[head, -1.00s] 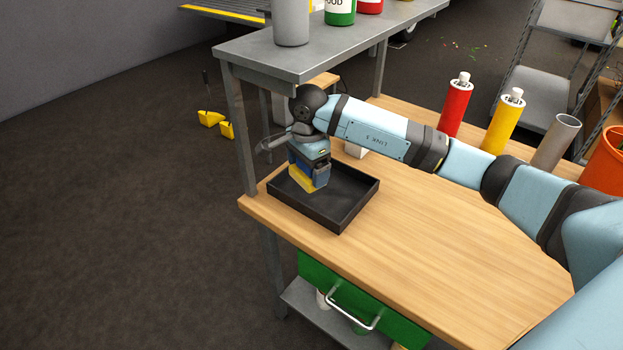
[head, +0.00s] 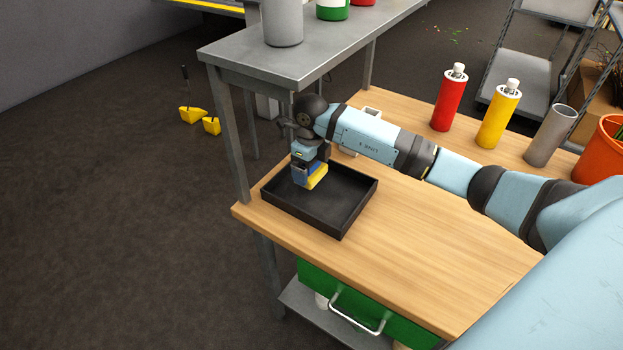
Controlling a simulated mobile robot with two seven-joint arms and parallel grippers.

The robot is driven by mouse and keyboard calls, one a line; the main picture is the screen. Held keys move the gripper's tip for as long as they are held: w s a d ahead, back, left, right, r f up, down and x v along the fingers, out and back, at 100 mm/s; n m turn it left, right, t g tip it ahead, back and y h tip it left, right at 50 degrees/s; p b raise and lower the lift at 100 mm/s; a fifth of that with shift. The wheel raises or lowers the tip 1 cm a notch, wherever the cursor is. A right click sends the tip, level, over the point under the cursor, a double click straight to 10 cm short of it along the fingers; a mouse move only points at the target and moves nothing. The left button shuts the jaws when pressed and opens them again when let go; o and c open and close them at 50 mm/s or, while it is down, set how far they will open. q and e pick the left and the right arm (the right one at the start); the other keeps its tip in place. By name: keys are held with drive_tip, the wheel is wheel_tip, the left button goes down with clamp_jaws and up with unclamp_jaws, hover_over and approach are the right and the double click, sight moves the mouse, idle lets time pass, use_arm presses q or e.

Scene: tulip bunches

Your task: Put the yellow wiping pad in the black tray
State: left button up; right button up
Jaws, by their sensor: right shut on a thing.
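The black tray (head: 350,215) lies on the wooden bench top, near its left corner. The yellow wiping pad (head: 317,178) is at the tray's back left part, within the tray's outline. My right gripper (head: 307,176) points down over the tray and is shut on the pad, whose yellow face shows at the right of the blue fingers. I cannot tell whether the pad touches the tray floor. My left gripper is not in view.
A grey raised shelf (head: 320,45) with its post stands close to my right wrist on the left. A red bottle (head: 448,98), a yellow bottle (head: 498,115), a grey tube (head: 550,136) and an orange bucket (head: 603,150) line the back. The bench front is clear.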

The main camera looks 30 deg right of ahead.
sight(311, 177)
drive_tip(key=shift+f, duration=2.05)
drive_tip(key=shift+f, duration=0.15)
drive_tip(key=o, duration=0.6)
drive_tip(key=shift+r, duration=0.35)
wheel_tip(311, 177, up, 12)
drive_tip(key=shift+f, duration=0.15)
